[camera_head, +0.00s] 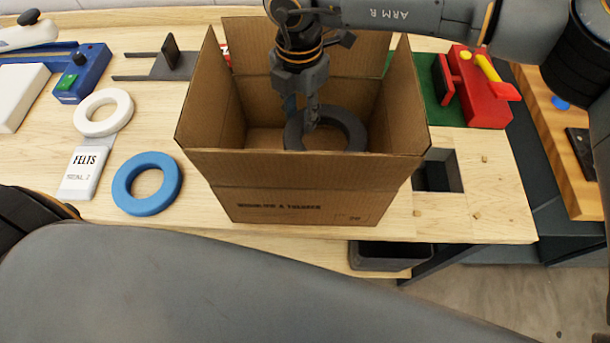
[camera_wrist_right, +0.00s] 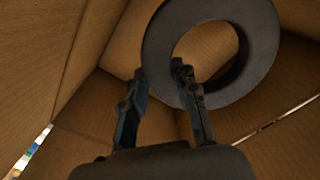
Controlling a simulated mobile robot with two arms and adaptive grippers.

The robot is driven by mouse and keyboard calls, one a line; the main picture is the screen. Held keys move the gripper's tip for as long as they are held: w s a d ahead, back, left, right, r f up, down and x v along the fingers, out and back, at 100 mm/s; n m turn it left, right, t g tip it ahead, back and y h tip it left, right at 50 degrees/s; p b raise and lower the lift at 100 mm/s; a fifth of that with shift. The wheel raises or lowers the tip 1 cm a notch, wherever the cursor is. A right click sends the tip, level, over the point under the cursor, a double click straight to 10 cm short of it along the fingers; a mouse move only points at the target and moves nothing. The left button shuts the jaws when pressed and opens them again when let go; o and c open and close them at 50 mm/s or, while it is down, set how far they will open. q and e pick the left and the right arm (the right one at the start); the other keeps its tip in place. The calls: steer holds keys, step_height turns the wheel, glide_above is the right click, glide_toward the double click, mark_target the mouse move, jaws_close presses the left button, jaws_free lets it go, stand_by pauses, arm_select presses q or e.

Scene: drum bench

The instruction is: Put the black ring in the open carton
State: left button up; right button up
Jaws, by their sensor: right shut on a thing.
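The open carton (camera_head: 300,172) stands on the wooden bench with its flaps up. My right gripper (camera_head: 311,120) reaches down into it from above. It is shut on the black ring (camera_head: 356,130), holding it at the rim inside the carton's walls. The front wall hides the ring's lower edge in the head view. In the right wrist view, the ring (camera_wrist_right: 258,45) shows at the fingers (camera_wrist_right: 157,82), with brown cardboard around it. I cannot tell whether the ring touches the carton's floor. My left gripper is not in view.
A blue ring (camera_head: 146,204) and a white ring (camera_head: 103,127) lie left of the carton, near a white FELTS packet (camera_head: 82,174). A blue tool (camera_head: 84,74) is at the far left. A red device (camera_head: 478,95) and a square opening (camera_head: 435,176) are on the right.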

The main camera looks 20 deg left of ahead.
steer(key=shift+w+a+f+m, duration=0.1)
steer(key=shift+w+f+m, duration=0.15)
steer(key=shift+f+m, duration=0.2)
steer(key=shift+w+f+m, duration=0.1)
steer(key=shift+f+m, duration=0.15)
steer(key=shift+m, duration=0.1)
step_height(320, 180, down, 9)
steer(key=p, duration=0.3)
steer(key=shift+f, duration=0.2)
steer(key=shift+f, duration=0.1)
steer(key=shift+f+b, duration=0.15)
steer(key=shift+b, duration=0.2)
steer(key=o, duration=0.8)
